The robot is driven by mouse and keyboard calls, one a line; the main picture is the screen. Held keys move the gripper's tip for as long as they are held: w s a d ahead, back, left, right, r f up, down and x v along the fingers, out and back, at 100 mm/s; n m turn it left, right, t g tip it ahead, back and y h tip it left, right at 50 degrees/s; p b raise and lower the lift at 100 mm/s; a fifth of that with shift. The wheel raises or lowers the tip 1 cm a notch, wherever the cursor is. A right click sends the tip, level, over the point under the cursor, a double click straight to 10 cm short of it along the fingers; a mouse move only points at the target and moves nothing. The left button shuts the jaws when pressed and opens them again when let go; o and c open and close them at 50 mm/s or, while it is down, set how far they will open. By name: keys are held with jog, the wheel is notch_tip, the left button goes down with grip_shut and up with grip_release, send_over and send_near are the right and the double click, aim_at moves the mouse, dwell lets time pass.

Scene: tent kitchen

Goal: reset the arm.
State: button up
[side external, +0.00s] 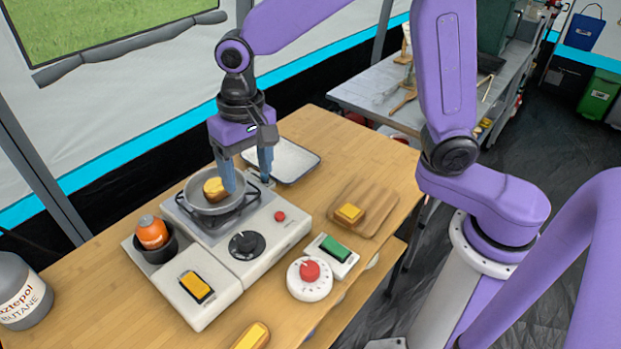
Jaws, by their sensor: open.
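My purple gripper (249,178) points down over the right side of the frying pan, with its two blue fingers apart and nothing seen between them. The small pan (213,207) sits on the burner of the white camping stove (262,247). A yellow-topped piece of food (214,190) lies in the pan, just left of the near finger. I cannot tell whether that finger touches the pan.
A wooden board (375,196) with a yellow-topped piece (349,213) lies to the right. A white tray (285,157) is behind the gripper. A timer (310,279), a green switch box (334,249) and an orange canister (151,232) surround the stove. A butane bottle (22,292) stands left.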

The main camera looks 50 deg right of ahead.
jog(key=s+d+n, duration=0.7)
jog(key=s+d, duration=0.1)
jog(key=s, duration=0.3)
jog(key=s+d+n, duration=0.6)
jog(key=s+d, duration=0.3)
jog(key=s, duration=0.2)
jog(key=shift+n, duration=0.4)
